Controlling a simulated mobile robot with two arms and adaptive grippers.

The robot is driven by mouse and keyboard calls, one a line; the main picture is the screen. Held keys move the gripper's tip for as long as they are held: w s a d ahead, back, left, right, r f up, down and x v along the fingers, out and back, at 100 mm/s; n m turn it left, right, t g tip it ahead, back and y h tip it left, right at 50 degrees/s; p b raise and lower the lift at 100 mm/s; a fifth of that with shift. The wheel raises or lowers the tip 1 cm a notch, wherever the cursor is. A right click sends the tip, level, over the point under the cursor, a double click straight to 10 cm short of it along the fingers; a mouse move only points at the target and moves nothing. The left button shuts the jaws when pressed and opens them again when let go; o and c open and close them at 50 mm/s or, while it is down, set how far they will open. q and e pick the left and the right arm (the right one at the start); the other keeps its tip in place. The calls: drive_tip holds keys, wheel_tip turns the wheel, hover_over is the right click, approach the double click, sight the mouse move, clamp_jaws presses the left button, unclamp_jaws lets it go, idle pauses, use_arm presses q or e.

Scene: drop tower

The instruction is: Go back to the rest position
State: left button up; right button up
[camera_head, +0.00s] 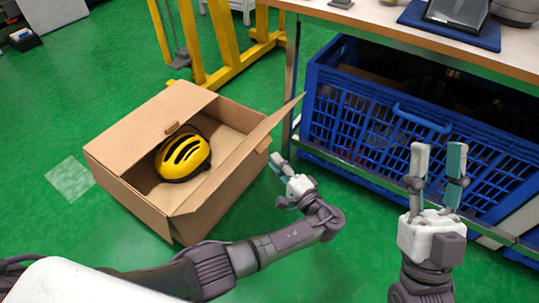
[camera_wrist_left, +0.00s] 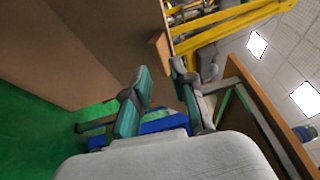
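A yellow helmet (camera_head: 183,157) with black vents lies inside an open cardboard box (camera_head: 133,204) on the green floor, at the left of the head view. My left gripper (camera_head: 279,165) is just right of the box, outside it, beside the raised flap. In the left wrist view, the left gripper (camera_wrist_left: 160,72) has its two fingers apart with nothing between them, and the brown box side (camera_wrist_left: 100,45) fills the upper left. My right gripper (camera_head: 437,150) points up in front of the blue crate, fingers apart and empty.
A blue slatted crate (camera_head: 350,105) sits on the shelf under a workbench (camera_head: 400,32) at the right. A yellow metal frame (camera_head: 225,50) stands behind the box. Green floor (camera_head: 320,265) is open in front and at the left.

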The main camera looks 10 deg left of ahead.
use_arm(q)
drive_tip(key=shift+s+d, duration=0.15)
drive_tip(key=shift+d, duration=0.15)
